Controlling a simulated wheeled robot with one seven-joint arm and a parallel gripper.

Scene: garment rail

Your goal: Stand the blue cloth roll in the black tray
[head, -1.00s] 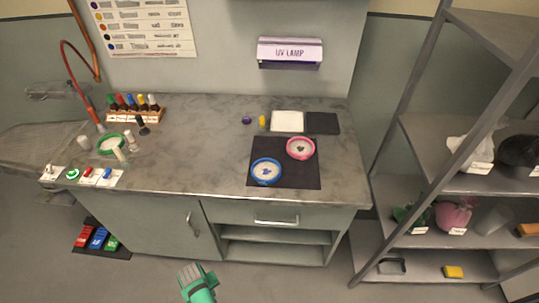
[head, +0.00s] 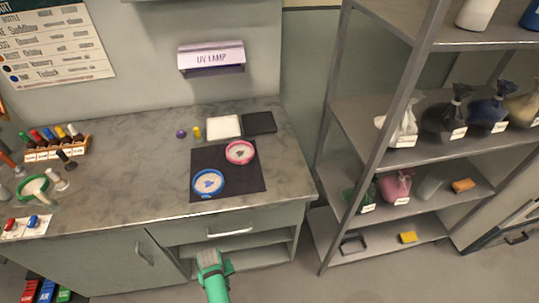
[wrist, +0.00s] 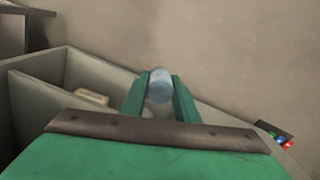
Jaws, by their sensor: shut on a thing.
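The roll is too small to make out in the head view. A black tray (head: 352,246) with a thin dark rim lies on the lowest shelf of the rack, to the right of my gripper and well apart from it.
The grey rack (head: 378,150) has a slanted front post left of its shelves. A yellow sponge (head: 408,237) lies right of the tray, with bare shelf between. The counter (head: 120,190) holds blue and pink dishes. Floor between counter and rack is clear.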

